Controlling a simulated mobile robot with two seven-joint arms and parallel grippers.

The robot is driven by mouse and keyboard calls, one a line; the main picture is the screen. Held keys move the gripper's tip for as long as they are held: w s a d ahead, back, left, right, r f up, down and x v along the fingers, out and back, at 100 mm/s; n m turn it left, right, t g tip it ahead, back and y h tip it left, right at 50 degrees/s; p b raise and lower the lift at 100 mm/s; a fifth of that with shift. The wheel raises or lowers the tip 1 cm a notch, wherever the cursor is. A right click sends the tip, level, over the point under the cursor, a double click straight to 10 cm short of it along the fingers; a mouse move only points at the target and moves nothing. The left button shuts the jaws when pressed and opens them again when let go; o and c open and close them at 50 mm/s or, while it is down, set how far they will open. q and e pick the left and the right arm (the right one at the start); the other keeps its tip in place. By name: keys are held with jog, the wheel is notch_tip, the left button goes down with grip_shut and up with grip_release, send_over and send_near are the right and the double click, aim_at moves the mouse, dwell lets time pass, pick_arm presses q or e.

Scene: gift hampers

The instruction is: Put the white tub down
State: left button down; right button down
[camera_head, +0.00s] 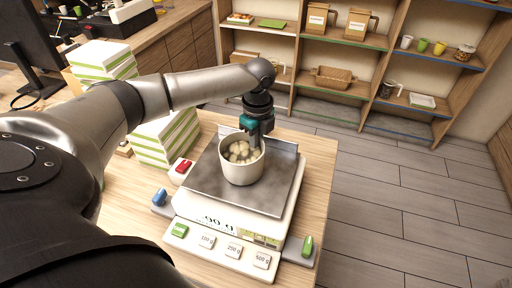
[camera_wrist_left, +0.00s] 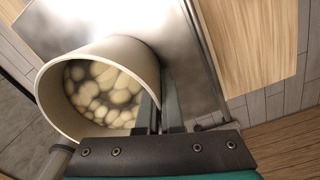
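The white tub (camera_head: 242,170), full of pale round pieces, is upright over the metal plate (camera_head: 285,185) of the weighing scale. I cannot tell whether its base touches the plate. It also shows in the left wrist view (camera_wrist_left: 52,88). My left gripper (camera_head: 258,128) reaches down to its far rim. In the left wrist view the gripper's fingers (camera_wrist_left: 160,112) are closed on the tub's wall. My right gripper is not in view.
The scale's front (camera_head: 215,235) has a display that seems to read 90 g, above several weight blocks. A red block (camera_head: 183,166), a blue block (camera_head: 159,197) and a green block (camera_head: 308,246) sit around it. Stacked green-and-white boxes (camera_head: 165,140) stand left. Shelves (camera_head: 345,40) stand behind.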

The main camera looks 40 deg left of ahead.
pick_arm(q)
jog(key=c, duration=1.4)
grip_release()
jog(key=shift+f, duration=0.1)
jog(key=shift+c, duration=0.2)
jog(key=o, duration=0.4)
jog(key=shift+c, duration=0.2)
notch_tip(320, 180, up, 12)
jog(key=shift+w+r+b, duration=0.2)
jog(key=shift+b, duration=0.2)
jog(key=shift+f, duration=0.1)
